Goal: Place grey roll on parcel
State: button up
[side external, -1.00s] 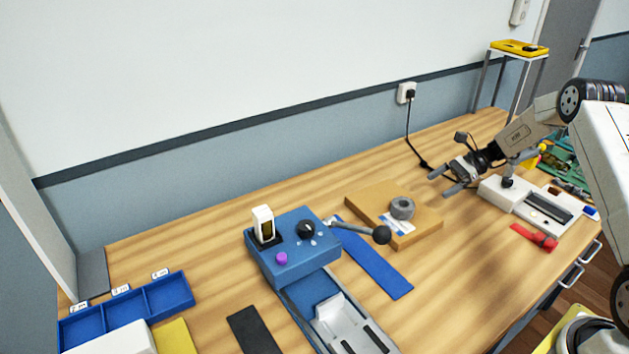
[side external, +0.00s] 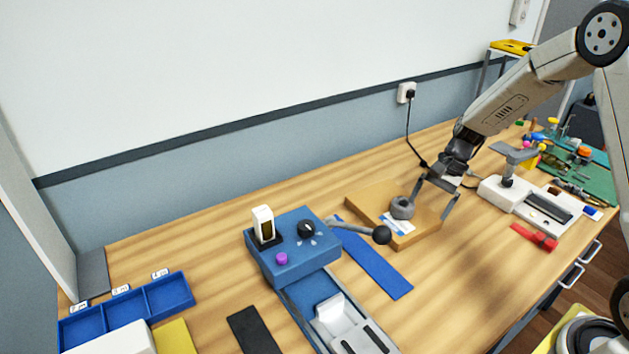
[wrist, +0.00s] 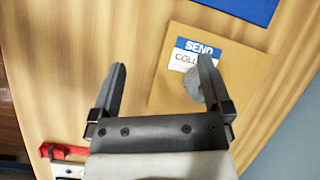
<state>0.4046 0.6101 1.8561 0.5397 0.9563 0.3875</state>
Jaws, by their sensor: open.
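The grey roll (side external: 402,208) lies on the flat brown parcel (side external: 424,229), partly over its white and blue label (side external: 397,225). In the wrist view the roll (wrist: 192,86) shows beside the label (wrist: 192,52), partly hidden by the right finger. My gripper (side external: 433,203) is open, with its fingers spread over the right part of the parcel. One finger is close to the roll; I cannot tell if it touches.
A blue strap (side external: 375,262) lies left of the parcel. The blue machine with a ball-ended lever (side external: 382,235) stands further left. A white device (side external: 525,203) and red tool (side external: 535,237) are to the right. Bare table lies in front of the parcel.

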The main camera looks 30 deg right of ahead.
jog(key=s+a+r+n+t+h, duration=0.1)
jog(key=s+a+r+n+h, duration=0.1)
jog(key=s+a+n, duration=0.2)
jog(key=s+a+r+n+t+h, duration=0.1)
jog(key=s+a+n+h, duration=0.2)
jog(key=s+a+n, duration=0.2)
jog(key=shift+s+a+r+n+t, duration=0.15)
jog(key=shift+s+r+n+t, duration=0.2)
jog(key=shift+s+n, duration=1.6)
jog(key=shift+w+n, duration=0.25)
jog(key=shift+w, duration=0.05)
